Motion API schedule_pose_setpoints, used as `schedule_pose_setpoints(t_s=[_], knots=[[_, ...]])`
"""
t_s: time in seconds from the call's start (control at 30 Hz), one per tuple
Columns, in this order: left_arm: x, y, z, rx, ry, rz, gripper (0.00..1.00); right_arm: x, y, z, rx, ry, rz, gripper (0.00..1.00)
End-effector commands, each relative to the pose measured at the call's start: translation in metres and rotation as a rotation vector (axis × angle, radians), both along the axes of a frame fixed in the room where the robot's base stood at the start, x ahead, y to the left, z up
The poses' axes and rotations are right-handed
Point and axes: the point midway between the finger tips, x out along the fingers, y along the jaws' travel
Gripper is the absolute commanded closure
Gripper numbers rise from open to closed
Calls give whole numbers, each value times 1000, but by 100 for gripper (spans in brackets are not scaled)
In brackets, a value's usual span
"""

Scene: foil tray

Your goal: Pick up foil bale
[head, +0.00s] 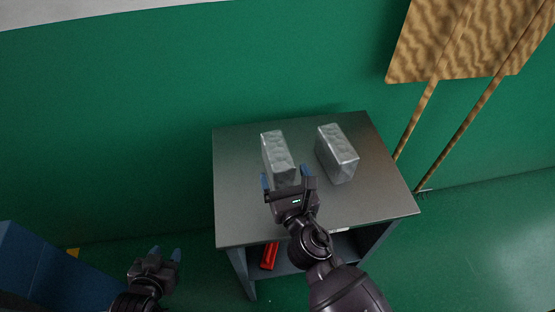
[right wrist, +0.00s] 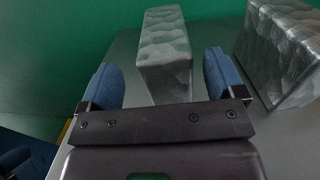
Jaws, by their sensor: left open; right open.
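Two silver foil bales stand on the grey table (head: 238,213). The left foil bale (head: 275,150) and the right foil bale (head: 337,152) have a gap between them. My right gripper (head: 287,180) is open at the near end of the left bale. In the right wrist view the left bale (right wrist: 165,48) lies ahead between the two blue fingertips (right wrist: 160,80), and the right bale (right wrist: 283,50) stands to the right. Whether the fingers touch the left bale, I cannot tell. My left gripper (head: 166,256) is open and empty, left of the table and away from the bales.
A red object (head: 269,256) lies on the shelf under the table top. A green wall (head: 120,130) stands behind the table. A brown patterned board on poles (head: 460,40) stands at the upper right. A dark blue box-like thing (head: 35,265) is at the lower left.

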Motion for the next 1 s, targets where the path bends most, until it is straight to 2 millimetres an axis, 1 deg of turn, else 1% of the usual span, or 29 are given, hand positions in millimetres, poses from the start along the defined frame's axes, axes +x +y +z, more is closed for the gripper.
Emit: schedule_pose_setpoints(t_s=[0.2, 0.3, 0.43, 0.63, 0.67, 1.0], knots=[[3, 0, 6, 1, -8, -1, 57, 30, 4, 4, 2, -2, -1, 12], [4, 0, 6, 1, -10, -3, 57, 40, 8, 2, 2, 0, 0, 12], [5, 0, 6, 1, -12, -3, 57, 46, 9, 2, 1, 0, -1, 12], [5, 0, 6, 2, -12, -3, 57, 46, 9, 2, 1, 0, -1, 12], [5, 0, 6, 2, -11, -3, 57, 46, 9, 2, 1, 0, -1, 15], [2, 1, 4, 3, -6, -1, 57, 46, 9, 2, 1, 0, 0, 67]])
